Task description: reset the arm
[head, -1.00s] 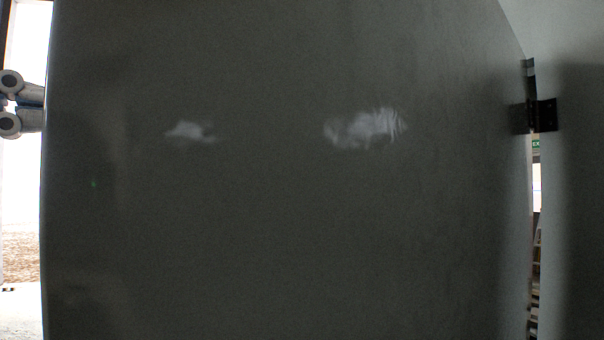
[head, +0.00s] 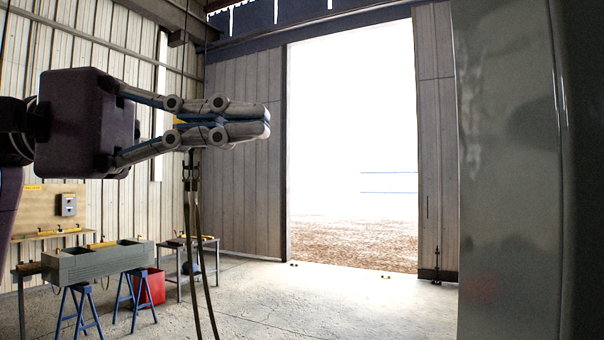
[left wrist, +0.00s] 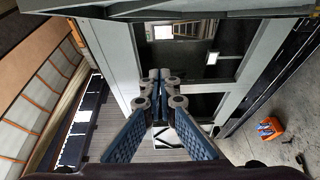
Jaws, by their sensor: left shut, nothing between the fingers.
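My left gripper (head: 266,121) comes in from the left in the head view, level and pointing right. Its fingers are together with nothing between them, and it is in free air in front of the hall wall. The same gripper (left wrist: 157,78) shows in the left wrist view, fingers closed. A large grey panel (head: 508,180) stands upright along the right side of the head view, apart from the gripper. My right gripper is in neither view.
A long grey box (head: 98,263) rests on blue trestles (head: 80,312), near a red crate (head: 152,287). A pair of straps (head: 198,250) hangs behind the gripper. A tall bright doorway (head: 350,150) opens behind. Concrete floor (head: 300,300) in front of it is clear.

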